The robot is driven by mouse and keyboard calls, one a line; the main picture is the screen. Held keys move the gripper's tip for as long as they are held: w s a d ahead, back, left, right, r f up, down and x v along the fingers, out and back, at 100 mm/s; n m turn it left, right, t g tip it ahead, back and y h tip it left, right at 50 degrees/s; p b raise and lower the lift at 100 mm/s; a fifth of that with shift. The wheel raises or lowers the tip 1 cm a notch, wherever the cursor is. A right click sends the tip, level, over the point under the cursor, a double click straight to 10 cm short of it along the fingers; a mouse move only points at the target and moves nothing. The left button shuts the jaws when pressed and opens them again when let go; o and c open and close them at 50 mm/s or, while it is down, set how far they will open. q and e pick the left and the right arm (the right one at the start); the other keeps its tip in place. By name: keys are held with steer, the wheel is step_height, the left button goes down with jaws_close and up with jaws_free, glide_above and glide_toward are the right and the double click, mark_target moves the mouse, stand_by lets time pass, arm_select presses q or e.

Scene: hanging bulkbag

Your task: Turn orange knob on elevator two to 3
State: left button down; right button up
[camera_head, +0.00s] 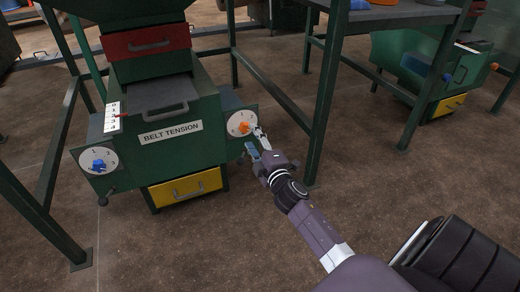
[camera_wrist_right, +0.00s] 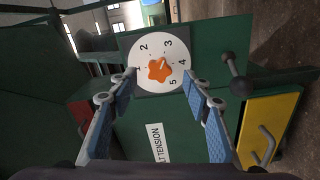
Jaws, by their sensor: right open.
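An orange knob (camera_head: 243,127) sits on a round white dial on the right side of the green machine (camera_head: 210,120). In the right wrist view the orange knob (camera_wrist_right: 159,70) is at the middle of the dial (camera_wrist_right: 150,85), which is numbered 1 to 5. A small light mark on the knob seems to face up and right, but I cannot tell the exact number. My right gripper (camera_head: 257,143) is open just in front of the dial. In the right wrist view its two blue-padded fingers (camera_wrist_right: 160,80) lie on either side of the knob, which is not gripped.
A blue knob (camera_head: 99,164) is on a dial at the machine's left. A yellow drawer (camera_head: 185,189) is below. A black-knobbed lever (camera_wrist_right: 238,85) sits beside the dial. A green table leg (camera_head: 325,110) stands right of my gripper. Another green machine (camera_head: 420,70) is at the upper right.

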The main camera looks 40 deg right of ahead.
steer(key=v, duration=0.6)
steer(key=shift+s, duration=0.35)
steer(key=shift+a, duration=0.1)
